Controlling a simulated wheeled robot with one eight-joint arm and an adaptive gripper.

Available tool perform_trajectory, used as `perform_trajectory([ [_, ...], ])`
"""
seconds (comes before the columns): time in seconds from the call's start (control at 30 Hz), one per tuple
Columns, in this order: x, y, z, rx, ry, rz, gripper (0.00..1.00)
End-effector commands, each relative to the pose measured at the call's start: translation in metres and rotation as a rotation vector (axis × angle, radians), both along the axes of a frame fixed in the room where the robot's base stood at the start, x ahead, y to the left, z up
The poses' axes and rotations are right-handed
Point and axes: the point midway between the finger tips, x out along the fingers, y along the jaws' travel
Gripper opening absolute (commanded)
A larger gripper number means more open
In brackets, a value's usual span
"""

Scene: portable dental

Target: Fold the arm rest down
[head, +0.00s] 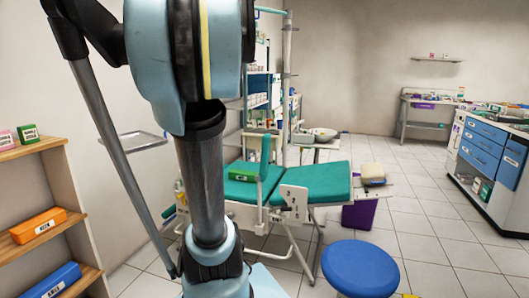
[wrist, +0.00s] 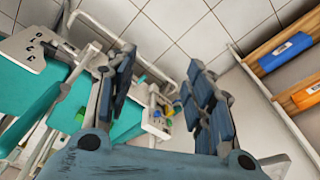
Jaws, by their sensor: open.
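The dental chair with teal cushions (head: 315,183) stands beyond my arm in the head view. A narrow teal pad standing upright at its near side (head: 265,157) appears to be the arm rest, raised. In the wrist view a long teal bar beside a pale rod (wrist: 32,122) seems to be the same arm rest, left of my gripper, but I cannot be sure. My gripper (wrist: 160,75) is open, its two blue-grey fingers spread with nothing between them. It is apart from the chair parts at the left. In the head view my arm hides the gripper.
A blue round stool (head: 361,268) stands in front of the chair at the right. A wooden shelf (head: 45,145) with coloured boxes is at the left. A blue-drawered cabinet (head: 485,150) is at the far right. Tiled floor between stool and cabinet is clear.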

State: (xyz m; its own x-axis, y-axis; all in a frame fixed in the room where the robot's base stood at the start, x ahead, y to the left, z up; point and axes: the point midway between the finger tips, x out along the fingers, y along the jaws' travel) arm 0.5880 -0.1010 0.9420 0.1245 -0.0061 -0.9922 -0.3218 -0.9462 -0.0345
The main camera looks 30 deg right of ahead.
Motion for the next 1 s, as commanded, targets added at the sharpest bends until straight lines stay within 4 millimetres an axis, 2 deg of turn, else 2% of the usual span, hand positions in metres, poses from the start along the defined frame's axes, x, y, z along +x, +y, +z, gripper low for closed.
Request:
perform_trajectory([
  [0.03, 0.014, -0.015, 0.011, 0.004, 0.004, -0.030, 0.48],
  [0.2, 0.052, -0.063, 0.041, 0.021, 0.019, -0.120, 0.48],
  [0.37, 0.083, -0.115, 0.064, 0.037, 0.032, -0.204, 0.48],
  [0.5, 0.107, -0.165, 0.079, 0.052, 0.042, -0.279, 0.48],
  [0.8, 0.140, -0.283, 0.096, 0.087, 0.060, -0.431, 0.48],
  [0.9, 0.144, -0.316, 0.098, 0.097, 0.066, -0.471, 0.48],
  [1.0, 0.146, -0.340, 0.098, 0.105, 0.069, -0.500, 0.48],
])
